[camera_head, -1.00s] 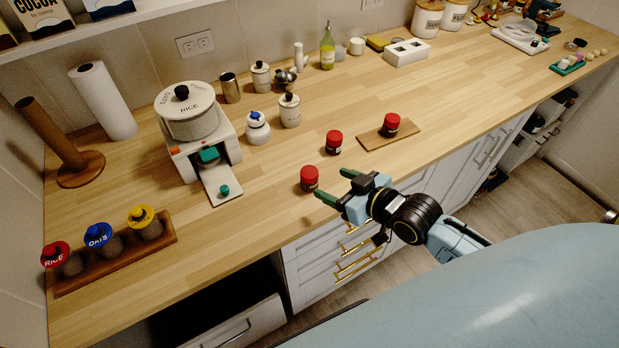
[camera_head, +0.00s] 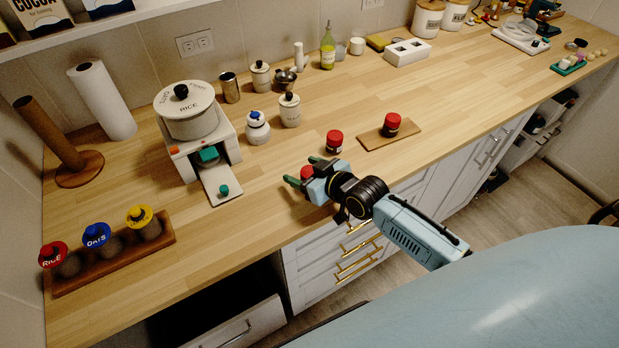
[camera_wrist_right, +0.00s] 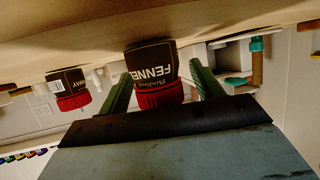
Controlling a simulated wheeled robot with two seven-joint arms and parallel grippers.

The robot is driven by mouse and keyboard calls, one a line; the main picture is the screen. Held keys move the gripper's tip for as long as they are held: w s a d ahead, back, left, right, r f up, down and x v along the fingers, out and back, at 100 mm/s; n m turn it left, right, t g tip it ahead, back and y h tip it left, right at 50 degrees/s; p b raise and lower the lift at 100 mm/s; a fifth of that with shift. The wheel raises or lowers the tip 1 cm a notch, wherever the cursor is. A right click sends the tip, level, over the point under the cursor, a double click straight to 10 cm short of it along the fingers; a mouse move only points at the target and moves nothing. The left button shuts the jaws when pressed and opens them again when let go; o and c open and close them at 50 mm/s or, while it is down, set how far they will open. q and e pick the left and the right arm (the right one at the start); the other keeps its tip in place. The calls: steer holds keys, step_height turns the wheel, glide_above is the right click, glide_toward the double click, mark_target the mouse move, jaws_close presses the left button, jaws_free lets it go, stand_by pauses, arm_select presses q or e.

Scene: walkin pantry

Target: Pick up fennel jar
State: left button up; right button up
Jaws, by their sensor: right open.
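The fennel jar (camera_head: 307,172) has a red lid and stands near the counter's front edge, partly hidden by my right gripper (camera_head: 303,172). In the right wrist view the scene is upside down, and the jar's dark label reads "FENNE" (camera_wrist_right: 151,62). My right gripper (camera_wrist_right: 163,82) is open there, its two green fingers on either side of the jar. A gap shows at the right finger; whether the left finger touches the jar I cannot tell. My left gripper is not in view.
A similar red-lidded jar (camera_head: 334,141) stands just behind; its label in the wrist view (camera_wrist_right: 68,90) ends in "WAY". Another red-lidded jar (camera_head: 391,124) is on a wooden board (camera_head: 372,141). The rice cooker stand (camera_head: 223,190) is left. Counter in front of it is clear.

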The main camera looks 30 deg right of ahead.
steer(key=c, duration=1.1)
steer(key=shift+o, duration=0.2)
